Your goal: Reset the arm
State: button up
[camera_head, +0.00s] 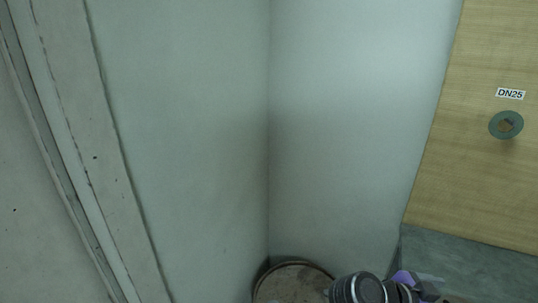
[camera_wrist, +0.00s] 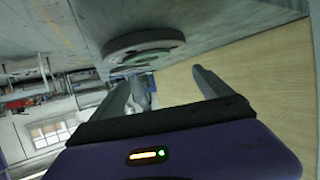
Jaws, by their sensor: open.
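My gripper (camera_wrist: 165,80) shows in the wrist view with its two grey fingers spread apart and nothing between them. Its purple body fills the bottom of that view. Beyond the fingers, a grey round flange-like disc (camera_wrist: 143,42) lies against a grey surface, apart from the fingers. In the head view, dark ribbed parts of my arm and a purple part show at the bottom edge, right of the middle; the fingers cannot be made out there.
A wooden board (camera_head: 480,190) with a DN25 label (camera_head: 510,94) and a grey ring (camera_head: 506,124) stands at the right, above a grey ledge (camera_head: 465,268). A rusty drum (camera_head: 288,285) stands in the wall corner, close to my arm in the picture. The pale walls are bare.

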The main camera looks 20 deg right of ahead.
jog(key=shift+w+d+r+n, duration=0.1)
jog(key=shift+w+n, duration=0.15)
jog(key=shift+n, duration=0.05)
jog(key=w+n+t, duration=0.1)
jog(key=w, duration=0.1)
jog(key=w+n+t, duration=0.1)
jog(key=w+d+r+n+t+h, duration=0.1)
jog(key=w+n+t, duration=0.1)
jog(key=shift+w+d+r, duration=0.1)
jog(key=shift+w, duration=0.25)
jog(key=w+a+f+n+t, duration=0.1)
jog(key=w+a+n+t, duration=0.1)
jog(key=w+n+t, duration=0.35)
jog(key=a+f+n+t+y, duration=0.3)
jog(key=a+n+t+y, duration=0.5)
jog(key=a, duration=0.6)
jog(key=s+a+r+n+t+y, duration=0.3)
jog(key=s+a+n+t+y, duration=0.15)
jog(key=s+a, duration=0.75)
jog(key=s+a+g+y, duration=0.1)
jog(key=s+a+g, duration=0.1)
jog(key=s, duration=1.1)
jog(key=shift+s+a+f+m+g, duration=0.2)
jog(key=shift+a+m+g, duration=0.1)
jog(key=shift+g, duration=0.1)
